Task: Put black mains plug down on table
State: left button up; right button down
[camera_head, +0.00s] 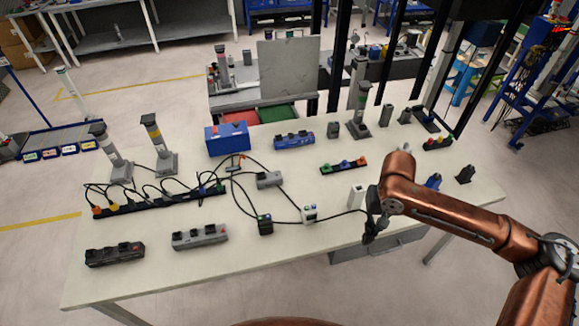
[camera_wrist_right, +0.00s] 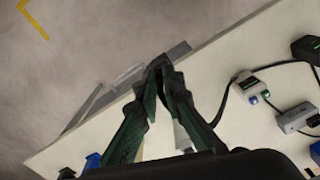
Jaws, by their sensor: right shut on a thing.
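My right gripper (camera_head: 376,228) is over the front edge of the pale table (camera_head: 290,258), toward its right side. In the right wrist view its two dark green fingers (camera_wrist_right: 163,85) close at the tips on a small dark thing, the black mains plug (camera_wrist_right: 160,66). The plug is partly hidden by the fingers and is hard to tell from them. A black cable runs from the white box (camera_head: 309,213) toward the gripper. Whether the plug touches the table cannot be told. My left gripper is not in view.
A black socket block (camera_head: 115,254) and a grey one (camera_head: 200,236) lie at the front left. A small black box (camera_head: 265,225) stands left of the white box. A white upright block (camera_head: 356,196) is close behind the gripper. The front middle of the table is bare.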

aim_at(238, 199)
jog(key=u, duration=0.3)
jog(key=i, duration=0.5)
jog(key=u, duration=0.95)
jog(key=i, duration=0.4)
jog(key=u, duration=0.45)
